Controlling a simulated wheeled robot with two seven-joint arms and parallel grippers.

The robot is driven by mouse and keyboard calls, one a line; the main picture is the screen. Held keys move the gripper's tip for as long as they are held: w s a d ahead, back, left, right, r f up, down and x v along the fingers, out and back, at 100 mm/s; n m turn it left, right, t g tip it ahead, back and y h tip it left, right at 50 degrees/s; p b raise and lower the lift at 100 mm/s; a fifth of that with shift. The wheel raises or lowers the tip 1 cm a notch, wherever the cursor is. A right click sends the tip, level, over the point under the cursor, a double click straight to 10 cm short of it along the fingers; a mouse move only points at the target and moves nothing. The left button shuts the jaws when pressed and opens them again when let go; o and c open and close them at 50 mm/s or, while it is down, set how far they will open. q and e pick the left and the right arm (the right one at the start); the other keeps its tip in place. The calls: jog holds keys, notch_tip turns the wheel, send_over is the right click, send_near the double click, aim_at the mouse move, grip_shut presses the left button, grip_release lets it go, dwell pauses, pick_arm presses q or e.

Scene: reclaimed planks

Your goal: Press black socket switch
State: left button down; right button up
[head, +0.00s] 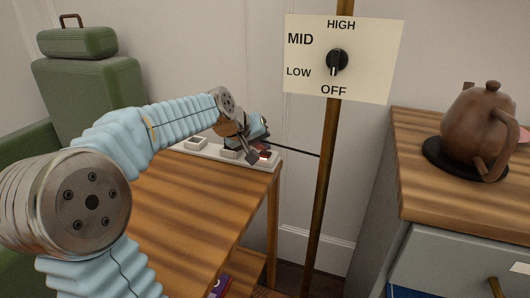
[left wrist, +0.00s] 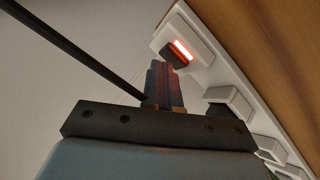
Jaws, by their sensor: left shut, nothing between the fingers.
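A white power strip (head: 210,150) lies along the back edge of the wooden table; it also shows in the left wrist view (left wrist: 237,70). A switch (head: 265,154) with a glowing red part sits at its right end. In the left wrist view this switch (left wrist: 182,51) looks part dark, part brightly lit. My left gripper (head: 252,158) is shut and empty, with its fingertips down at that end of the strip. In the left wrist view its fingertips (left wrist: 158,66) are close beside the switch; I cannot tell whether they touch it. The gripper partly hides the strip's middle in the head view.
A brown pole (head: 325,165) carries a dial sign (head: 300,55). A teapot (head: 475,125) stands on a cabinet (head: 425,150) at the right. A green suitcase (head: 85,95) is at the left. Table space in front is clear.

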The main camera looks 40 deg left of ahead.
aim_at(262, 154)
pick_arm(q)
jog(key=shift+r, duration=0.1)
jog(key=shift+r+p, duration=0.35)
jog(key=shift+p, duration=0.05)
jog(key=shift+r, duration=0.1)
notch_tip(262, 154, up, 6)
jog(key=p, duration=0.5)
dwell(2.2)
